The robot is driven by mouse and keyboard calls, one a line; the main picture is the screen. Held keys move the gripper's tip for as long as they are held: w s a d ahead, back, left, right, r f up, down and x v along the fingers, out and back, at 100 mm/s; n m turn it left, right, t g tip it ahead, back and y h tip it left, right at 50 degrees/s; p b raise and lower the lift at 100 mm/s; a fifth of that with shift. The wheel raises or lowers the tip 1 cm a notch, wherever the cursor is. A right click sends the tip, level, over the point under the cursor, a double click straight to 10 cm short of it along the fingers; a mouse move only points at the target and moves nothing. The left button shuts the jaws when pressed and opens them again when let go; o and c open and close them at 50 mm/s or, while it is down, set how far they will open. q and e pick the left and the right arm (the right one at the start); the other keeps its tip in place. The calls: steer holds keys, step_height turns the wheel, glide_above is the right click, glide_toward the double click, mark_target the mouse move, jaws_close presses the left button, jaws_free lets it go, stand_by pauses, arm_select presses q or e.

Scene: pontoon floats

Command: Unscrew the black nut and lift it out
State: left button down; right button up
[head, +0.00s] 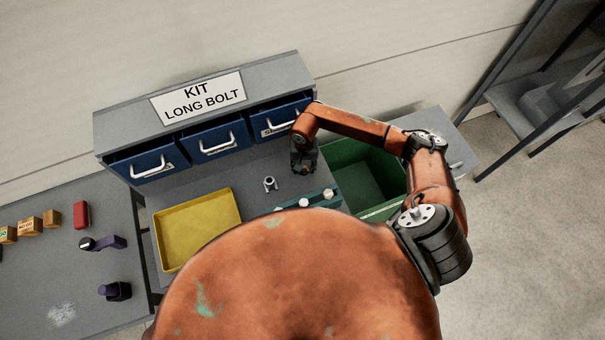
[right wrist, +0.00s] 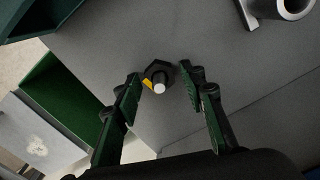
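The black nut (right wrist: 155,70) shows in the right wrist view with a yellow mark on one side and a pale round bolt end (right wrist: 160,88) at its middle. My right gripper (right wrist: 160,72) is open, its two dark green fingers one on each side of the nut with visible gaps. In the head view my right gripper (head: 303,165) points down over the grey bench between the drawers and the green bin, and it hides the nut there. My left gripper is not in view.
A small grey metal part (head: 270,184) stands left of the gripper. A teal block (head: 318,197) with pale round tops is in front. A green bin (head: 392,160) is to the right, a yellow tray (head: 197,192) to the left. Blue drawers (head: 216,140) line the back.

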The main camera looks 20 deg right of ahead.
steer(key=shift+f, duration=0.1)
stand_by(0.3)
steer(key=m, duration=1.2)
steer(key=m+p, duration=0.1)
steer(key=m, duration=0.5)
steer(key=shift+m, duration=0.4)
steer(key=m+p, duration=0.1)
steer(key=m, duration=0.4)
steer(key=shift+c, duration=0.5)
